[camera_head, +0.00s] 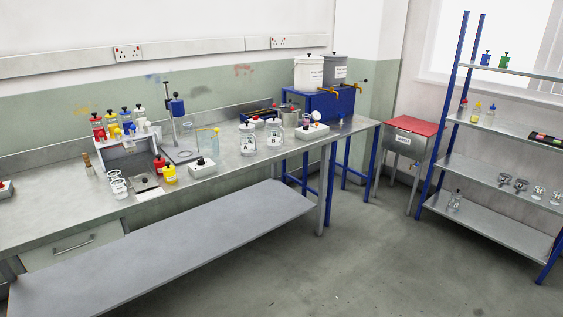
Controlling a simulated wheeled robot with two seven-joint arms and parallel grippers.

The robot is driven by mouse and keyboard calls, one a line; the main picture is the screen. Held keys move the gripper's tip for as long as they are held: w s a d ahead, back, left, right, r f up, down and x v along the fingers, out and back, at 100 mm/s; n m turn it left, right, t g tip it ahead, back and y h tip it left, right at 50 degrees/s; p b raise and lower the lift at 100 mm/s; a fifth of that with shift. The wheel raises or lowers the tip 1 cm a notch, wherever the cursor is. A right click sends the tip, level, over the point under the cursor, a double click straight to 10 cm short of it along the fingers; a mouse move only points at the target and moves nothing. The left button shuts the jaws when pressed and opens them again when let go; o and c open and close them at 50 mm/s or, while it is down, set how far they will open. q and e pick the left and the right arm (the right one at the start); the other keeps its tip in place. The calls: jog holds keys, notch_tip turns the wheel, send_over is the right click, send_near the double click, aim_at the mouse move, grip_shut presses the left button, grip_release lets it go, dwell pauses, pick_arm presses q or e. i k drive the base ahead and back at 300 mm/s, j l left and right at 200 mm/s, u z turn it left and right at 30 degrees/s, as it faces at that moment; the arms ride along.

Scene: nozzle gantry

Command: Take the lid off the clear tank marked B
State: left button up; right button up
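Neither of my grippers is in view.
The metal bench (230,172) carries red and yellow bottles on the left. A white box (312,131) stands right of tank B, another white box (202,168) left of tank A. A grey slab (190,235) runs low in front.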

aim_at(273, 121)
jog(key=i+l+u, duration=0.2)
jog(key=i, duration=0.25)
jog(key=i+l+u, duration=0.2)
jog(key=i+l, duration=0.2)
